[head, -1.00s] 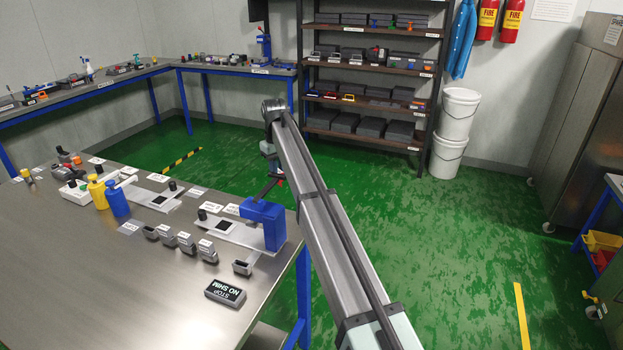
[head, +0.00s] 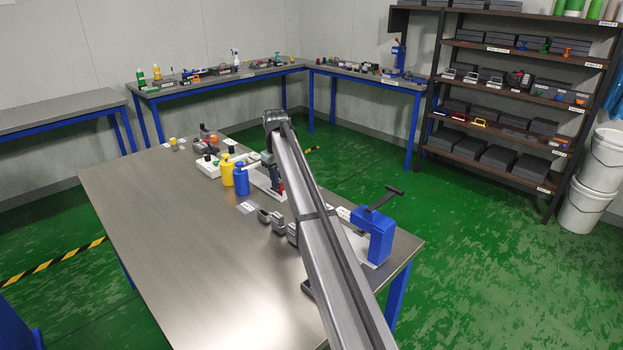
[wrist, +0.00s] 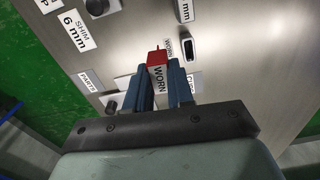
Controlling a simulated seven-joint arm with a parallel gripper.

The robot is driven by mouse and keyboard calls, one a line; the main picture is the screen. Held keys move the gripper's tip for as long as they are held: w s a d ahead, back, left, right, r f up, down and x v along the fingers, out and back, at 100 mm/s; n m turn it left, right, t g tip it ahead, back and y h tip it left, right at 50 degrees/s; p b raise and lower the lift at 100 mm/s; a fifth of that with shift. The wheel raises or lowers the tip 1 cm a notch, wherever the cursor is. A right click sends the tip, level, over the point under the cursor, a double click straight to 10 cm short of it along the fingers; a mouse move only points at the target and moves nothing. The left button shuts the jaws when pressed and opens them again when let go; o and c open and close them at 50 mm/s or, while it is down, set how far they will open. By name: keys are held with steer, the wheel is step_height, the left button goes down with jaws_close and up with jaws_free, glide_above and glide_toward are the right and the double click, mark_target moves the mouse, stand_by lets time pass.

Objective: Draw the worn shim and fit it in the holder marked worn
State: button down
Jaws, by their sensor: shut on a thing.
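In the wrist view my gripper (wrist: 158,75) is shut on the worn shim (wrist: 157,57), a small block with a red end and a white face reading WORN. The shim is between the two dark blue fingers, above the steel bench. A small open holder (wrist: 190,48) sits just beyond it to the right, beside a bench label that appears to read WORN. The shim is apart from this holder in the picture. In the head view my gripper (head: 277,178) hangs over the bench behind the blue bottle, with the red shim (head: 281,188) at its tip.
A yellow bottle (head: 227,170) and a blue bottle (head: 242,180) stand left of my gripper. Several small grey holders (head: 264,215) line the bench. A blue press (head: 375,235) stands at the right. The bench's left half (head: 180,230) is clear.

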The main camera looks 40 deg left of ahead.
steer(key=s+a, duration=0.3)
steer(key=s, duration=0.2)
steer(key=shift+a+n, duration=0.3)
steer(key=shift+n, duration=0.1)
steer(key=shift+w+f, duration=0.1)
steer(key=shift+f, duration=0.05)
steer(key=shift+f, duration=2.75)
steer(key=shift+f, duration=1.65)
steer(key=c, duration=0.9)
jaws_free()
step_height(320, 180, up, 14)
steer(key=shift+d+f, duration=0.1)
